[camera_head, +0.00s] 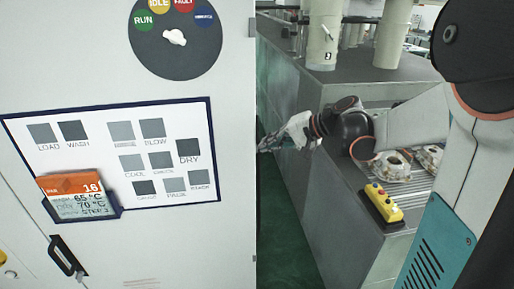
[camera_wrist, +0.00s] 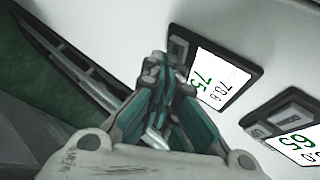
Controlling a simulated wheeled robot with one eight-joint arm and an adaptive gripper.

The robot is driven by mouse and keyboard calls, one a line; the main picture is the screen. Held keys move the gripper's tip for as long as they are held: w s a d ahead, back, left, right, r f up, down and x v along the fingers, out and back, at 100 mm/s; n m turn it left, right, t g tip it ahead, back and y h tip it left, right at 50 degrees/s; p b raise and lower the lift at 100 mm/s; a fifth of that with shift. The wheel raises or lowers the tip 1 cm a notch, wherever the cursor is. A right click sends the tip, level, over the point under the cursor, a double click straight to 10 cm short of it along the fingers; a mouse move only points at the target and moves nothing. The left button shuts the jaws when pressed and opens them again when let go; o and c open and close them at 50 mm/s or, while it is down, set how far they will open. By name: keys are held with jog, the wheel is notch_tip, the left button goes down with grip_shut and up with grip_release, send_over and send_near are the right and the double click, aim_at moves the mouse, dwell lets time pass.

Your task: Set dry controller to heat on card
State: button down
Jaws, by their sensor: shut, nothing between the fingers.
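The card (camera_head: 75,198) sits in a dark holder on the white cabinet in the head view. It has an orange top with 16 and reads 65 °C on one line and DRY 70 °C below. My gripper (camera_head: 264,147) is shut and empty beside the cabinet's right edge. In the wrist view my gripper (camera_wrist: 162,72) points towards a white face with two dark-framed controllers. The nearer controller (camera_wrist: 222,80) shows a green 75 and smaller black digits like 78.8. The other controller (camera_wrist: 300,140) shows a green 65 and is cut off. Neither controller's name shows.
The cabinet carries a status dial (camera_head: 174,38) and a labelled board (camera_head: 180,112). A grey counter (camera_head: 330,165) stands right, with castings (camera_head: 393,166) and a yellow button box (camera_head: 384,203). A dark green gap separates cabinet and counter.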

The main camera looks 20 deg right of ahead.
jog(key=shift+w+a, duration=0.1)
jog(key=shift+a, duration=0.15)
jog(key=shift+d, duration=0.15)
dwell(0.5)
jog(key=shift+s+d, duration=0.25)
jog(key=shift+d, duration=0.35)
jog(key=d, duration=0.2)
jog(key=s+d+b, duration=0.1)
jog(key=d, duration=0.2)
jog(key=shift+s, duration=0.2)
jog(key=shift+a, duration=0.2)
dwell(0.6)
